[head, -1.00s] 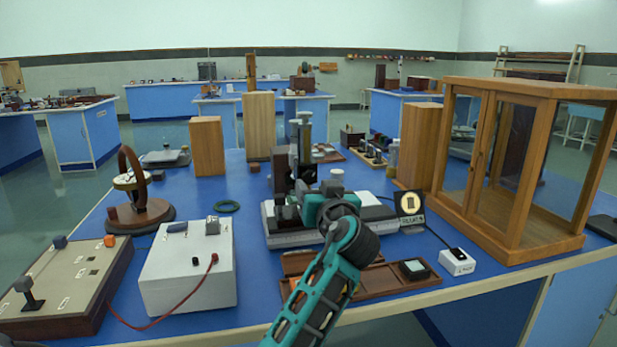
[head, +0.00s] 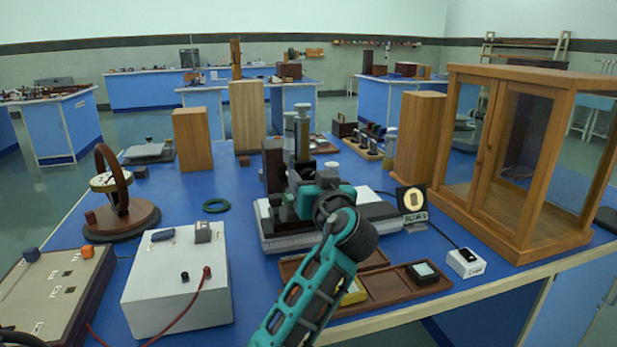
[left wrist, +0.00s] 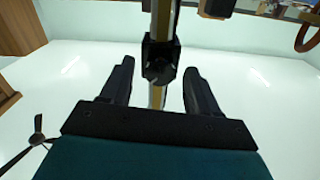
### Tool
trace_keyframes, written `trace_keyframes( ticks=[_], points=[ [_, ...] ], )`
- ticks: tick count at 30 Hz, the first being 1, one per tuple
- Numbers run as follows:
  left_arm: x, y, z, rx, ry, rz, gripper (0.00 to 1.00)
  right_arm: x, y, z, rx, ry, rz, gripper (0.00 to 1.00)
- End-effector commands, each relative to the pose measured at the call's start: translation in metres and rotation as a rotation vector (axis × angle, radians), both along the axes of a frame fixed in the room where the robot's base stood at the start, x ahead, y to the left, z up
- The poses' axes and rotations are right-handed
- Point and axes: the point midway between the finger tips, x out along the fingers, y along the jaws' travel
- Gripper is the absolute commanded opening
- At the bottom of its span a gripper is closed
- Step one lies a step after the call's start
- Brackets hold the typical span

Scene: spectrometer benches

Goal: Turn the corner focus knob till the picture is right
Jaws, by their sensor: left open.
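The instrument with a dark upright column (head: 302,140) stands on a pale base (head: 375,217) at mid-bench. A small dark display (head: 411,200) beside it shows a light round patch with a dark shape; its caption is too small to read. My left gripper (head: 288,203) is at the front of the column, with its fingers hard to separate from the dark parts there. In the left wrist view the left gripper (left wrist: 158,75) is open, its fingers apart on either side of a dark block (left wrist: 160,58) on a brassy column. I cannot tell whether they touch it. The focus knob is not clearly made out.
A brown tray (head: 400,292) lies in front, partly behind my left arm. A wood-and-glass cabinet (head: 520,240) stands right, a white box (head: 180,285) left. Wooden blocks (head: 192,140) stand behind. Blue bench top is clear around the green ring (head: 216,205).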

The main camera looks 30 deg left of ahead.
Motion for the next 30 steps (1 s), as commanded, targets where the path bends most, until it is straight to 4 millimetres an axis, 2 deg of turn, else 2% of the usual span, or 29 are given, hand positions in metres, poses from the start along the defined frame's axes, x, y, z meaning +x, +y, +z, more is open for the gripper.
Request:
trace_keyframes(
  ticks=[11, 27, 30],
  points=[
    [-0.0004, -0.0007, -0.0001, 0.0, 0.0, 0.001, 0.61, 0.0002, 0.0001, 0.0003, 0.0, -0.001, 0.0, 0.0],
    [-0.0003, -0.0005, 0.0001, 0.0, 0.0, 0.001, 0.1, 0.0004, 0.0001, 0.0006, 0.0, -0.001, 0.0, 0.0],
    [-0.0003, -0.0005, 0.0001, 0.0, 0.0, 0.001, 0.05, 0.0005, 0.0, 0.0007, 0.0, -0.001, 0.0, 0.0]
  ],
)
